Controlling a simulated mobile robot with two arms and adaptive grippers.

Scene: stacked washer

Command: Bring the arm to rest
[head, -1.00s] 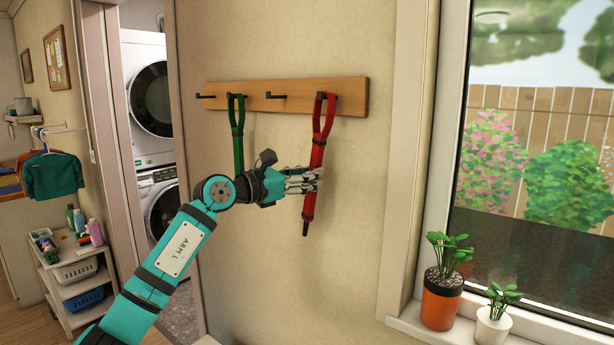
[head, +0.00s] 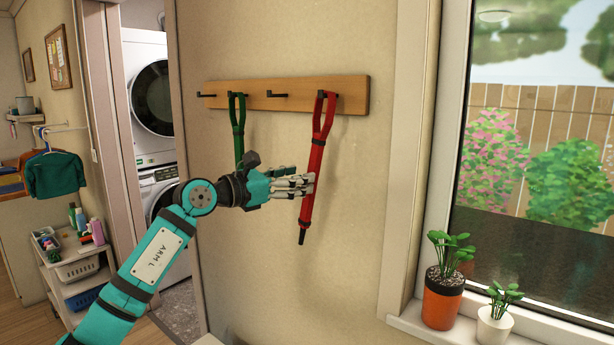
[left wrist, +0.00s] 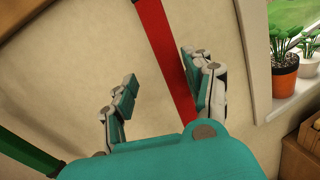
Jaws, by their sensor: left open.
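A red strap (head: 316,160) hangs by its loop from the right hook of a wooden hook rail (head: 225,95), slanting a little to the left at its lower end. A green strap (head: 237,128) hangs from a hook further left, its lower part behind my gripper. My left gripper (head: 307,184) is open, its fingertips at the red strap's middle. In the left wrist view the red strap (left wrist: 165,65) runs between the spread fingers, nearer the right finger; I cannot tell whether it touches. My right gripper is not in view.
A window with a sill (head: 410,322) is at the right, holding an orange pot (head: 441,303) and a white pot (head: 493,328). At the left are a doorway with stacked washers (head: 150,105) and a shelf cart (head: 75,270).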

